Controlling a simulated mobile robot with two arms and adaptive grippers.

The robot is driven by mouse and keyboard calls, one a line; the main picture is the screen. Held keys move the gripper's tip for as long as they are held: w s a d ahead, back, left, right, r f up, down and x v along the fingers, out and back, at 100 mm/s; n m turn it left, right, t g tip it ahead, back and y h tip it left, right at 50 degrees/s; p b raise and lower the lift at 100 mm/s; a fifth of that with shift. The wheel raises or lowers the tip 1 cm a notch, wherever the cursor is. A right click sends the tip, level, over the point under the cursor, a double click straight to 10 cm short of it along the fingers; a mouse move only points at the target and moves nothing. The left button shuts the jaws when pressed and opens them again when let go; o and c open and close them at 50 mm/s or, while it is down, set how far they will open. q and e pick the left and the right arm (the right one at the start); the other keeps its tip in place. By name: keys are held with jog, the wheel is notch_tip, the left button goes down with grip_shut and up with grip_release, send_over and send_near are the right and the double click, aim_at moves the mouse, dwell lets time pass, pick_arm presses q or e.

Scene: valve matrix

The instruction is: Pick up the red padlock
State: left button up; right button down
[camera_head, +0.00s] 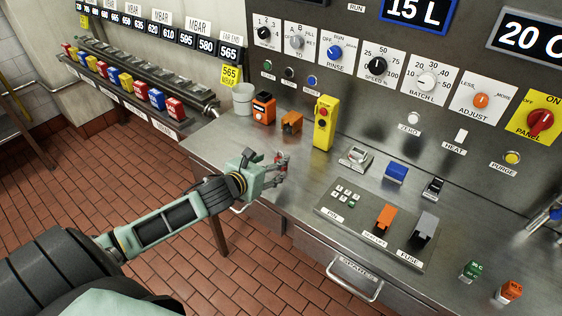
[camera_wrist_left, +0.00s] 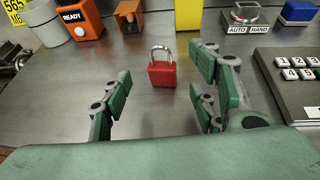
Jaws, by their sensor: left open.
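A red padlock (camera_wrist_left: 162,74) with a silver shackle stands upright on the steel bench in the left wrist view. In the head view it shows as a small red spot (camera_head: 282,159) just beyond my left gripper (camera_head: 272,172), partly hidden by the fingers. In the left wrist view my left gripper (camera_wrist_left: 158,100) is open. Its green fingers are on either side in the picture, and the padlock lies between and a little beyond them. I cannot tell whether any finger touches it. My right gripper is not in view.
An orange READY box (camera_head: 263,108), a white cup (camera_head: 243,98) and a yellow pendant (camera_head: 324,122) stand behind the padlock. A keypad panel (camera_head: 340,205) is to its right. The bench front has drawer handles (camera_head: 352,284).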

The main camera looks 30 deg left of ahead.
pick_arm(q)
jog(key=x, duration=0.3)
jog(key=shift+r+p, duration=0.2)
jog(key=shift+p, duration=0.15)
jog(key=shift+x, duration=0.85)
jog(key=shift+f, duration=0.1)
jog(key=c, duration=1.3)
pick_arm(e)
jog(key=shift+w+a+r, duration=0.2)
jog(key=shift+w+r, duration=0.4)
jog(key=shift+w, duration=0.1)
